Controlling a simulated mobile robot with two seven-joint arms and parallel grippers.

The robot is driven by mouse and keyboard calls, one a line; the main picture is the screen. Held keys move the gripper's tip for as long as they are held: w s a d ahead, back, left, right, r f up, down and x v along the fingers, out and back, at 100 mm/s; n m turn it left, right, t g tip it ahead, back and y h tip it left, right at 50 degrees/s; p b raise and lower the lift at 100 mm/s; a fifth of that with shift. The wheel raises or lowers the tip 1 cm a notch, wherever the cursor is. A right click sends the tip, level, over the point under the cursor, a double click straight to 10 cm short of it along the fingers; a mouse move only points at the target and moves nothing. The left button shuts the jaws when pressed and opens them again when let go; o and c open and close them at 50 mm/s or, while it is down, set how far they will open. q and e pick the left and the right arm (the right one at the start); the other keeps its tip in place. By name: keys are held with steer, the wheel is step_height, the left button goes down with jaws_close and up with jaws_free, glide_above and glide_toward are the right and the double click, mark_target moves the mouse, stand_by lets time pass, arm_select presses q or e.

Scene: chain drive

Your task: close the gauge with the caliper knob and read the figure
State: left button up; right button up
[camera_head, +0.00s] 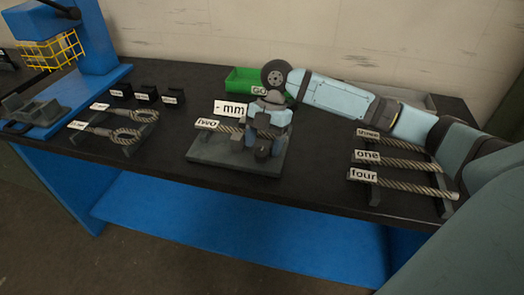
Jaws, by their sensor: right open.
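The gauge is a grey base (212,152) in the middle of the bench, with a white display (230,109) that reads "- mm". A rope piece labelled "two" (207,124) lies across the gauge. My right gripper (260,150) is over the right part of the gauge, pointing down, with its fingers open. The gripper covers the caliper knob and jaws, so I cannot tell whether it touches them. My left gripper is not in view.
Ropes labelled "one" (367,156), "four" (364,175) and a third lie on a rack at right. Looped ropes (126,135) and small black blocks (145,94) are at left. A green bin (240,82) stands behind; a blue press (97,45) is far left.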

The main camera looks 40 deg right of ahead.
steer(key=shift+x, duration=1.05)
